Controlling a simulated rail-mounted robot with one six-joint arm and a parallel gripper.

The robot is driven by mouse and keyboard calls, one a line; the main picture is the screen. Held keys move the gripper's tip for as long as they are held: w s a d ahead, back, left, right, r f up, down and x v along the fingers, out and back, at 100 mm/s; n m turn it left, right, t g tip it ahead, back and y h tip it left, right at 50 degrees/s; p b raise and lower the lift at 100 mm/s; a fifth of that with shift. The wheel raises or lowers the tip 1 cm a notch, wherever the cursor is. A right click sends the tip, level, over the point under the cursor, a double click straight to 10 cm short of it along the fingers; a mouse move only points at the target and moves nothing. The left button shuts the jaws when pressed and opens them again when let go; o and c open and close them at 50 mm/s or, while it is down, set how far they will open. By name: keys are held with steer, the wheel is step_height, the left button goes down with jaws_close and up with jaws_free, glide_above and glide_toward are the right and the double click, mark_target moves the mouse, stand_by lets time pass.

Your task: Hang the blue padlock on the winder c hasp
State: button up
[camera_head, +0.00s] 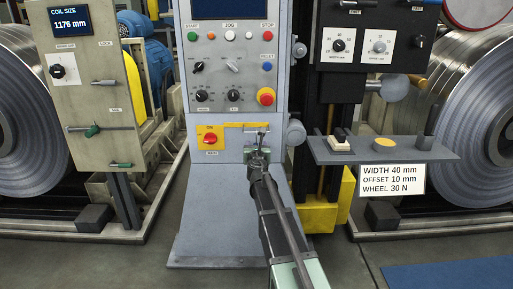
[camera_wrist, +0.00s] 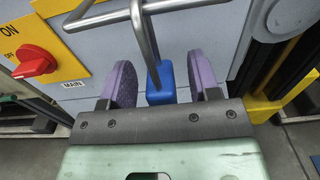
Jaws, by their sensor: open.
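The blue padlock (camera_wrist: 160,86) shows in the wrist view as a small blue body with a grey metal shackle (camera_wrist: 146,38) rising from it. It sits between the two purple fingers of my gripper (camera_wrist: 163,72), with a visible gap on each side. The shackle meets a grey metal bar (camera_wrist: 100,18) in front of the panel; whether it passes around the bar is not clear. In the head view my gripper (camera_head: 257,153) is at the grey central cabinet, just below a yellow hasp plate (camera_head: 247,126). The padlock is too small to make out there. No label reading winder c is legible.
A red MAIN switch (camera_wrist: 34,62) on a yellow plate is left of the gripper. The control panel (camera_head: 232,70) with knobs and a red stop button (camera_head: 266,97) rises above. A grey shelf (camera_head: 430,153) projects at right. Steel coils stand on both sides.

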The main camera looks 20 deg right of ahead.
steer(key=v, duration=1)
steer(key=shift+s, duration=0.3)
steer(key=shift+a, duration=0.1)
